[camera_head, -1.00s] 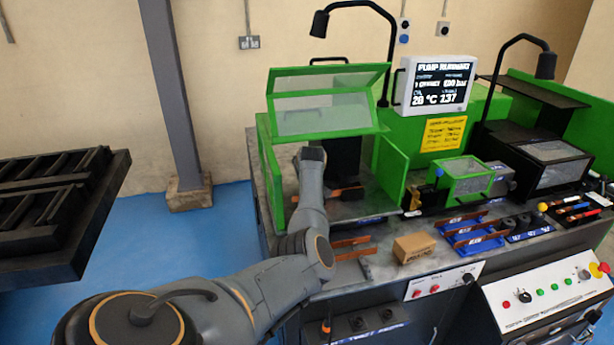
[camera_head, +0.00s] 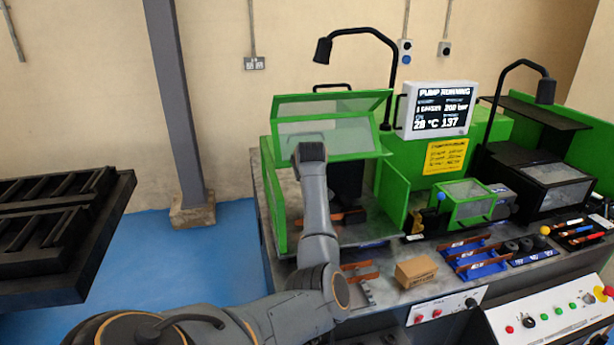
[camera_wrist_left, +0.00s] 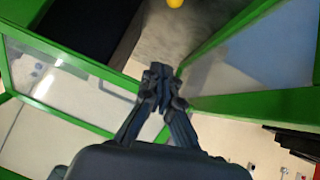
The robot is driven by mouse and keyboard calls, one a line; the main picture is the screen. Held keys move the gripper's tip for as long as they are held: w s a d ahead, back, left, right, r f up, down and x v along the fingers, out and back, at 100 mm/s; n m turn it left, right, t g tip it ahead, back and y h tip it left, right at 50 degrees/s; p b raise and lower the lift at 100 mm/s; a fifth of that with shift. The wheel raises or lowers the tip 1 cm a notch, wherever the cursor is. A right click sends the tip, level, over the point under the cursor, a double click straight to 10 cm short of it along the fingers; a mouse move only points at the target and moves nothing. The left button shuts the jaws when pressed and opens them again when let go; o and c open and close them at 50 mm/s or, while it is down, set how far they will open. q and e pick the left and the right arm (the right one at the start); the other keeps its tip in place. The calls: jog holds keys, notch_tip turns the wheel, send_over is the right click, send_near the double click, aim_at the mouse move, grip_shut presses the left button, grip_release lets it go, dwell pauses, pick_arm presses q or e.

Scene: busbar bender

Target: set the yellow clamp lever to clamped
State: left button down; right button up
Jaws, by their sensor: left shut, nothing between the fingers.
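My left arm reaches into the green-framed guard (camera_head: 281,200) of the bender, whose clear cover (camera_head: 330,138) is raised. In the head view my left gripper is hidden behind my own arm. In the left wrist view my left gripper (camera_wrist_left: 162,80) is shut and empty, between green-framed clear panels. A yellow rounded part (camera_wrist_left: 174,3) is cut off at the top edge of that view, ahead of the fingertips and apart from them. It may be the clamp lever's knob; its lever and setting do not show. My right gripper is not in view.
Copper bars (camera_head: 358,272) and a cardboard box (camera_head: 416,271) lie on the bench front. Blue racks (camera_head: 475,258) stand right of them. The screen (camera_head: 436,108) reads pump running. Green side panels (camera_head: 392,194) flank my arm closely.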

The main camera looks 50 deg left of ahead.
pick_arm(q)
jog(key=shift+v, duration=1.1)
jog(key=shift+a, duration=0.15)
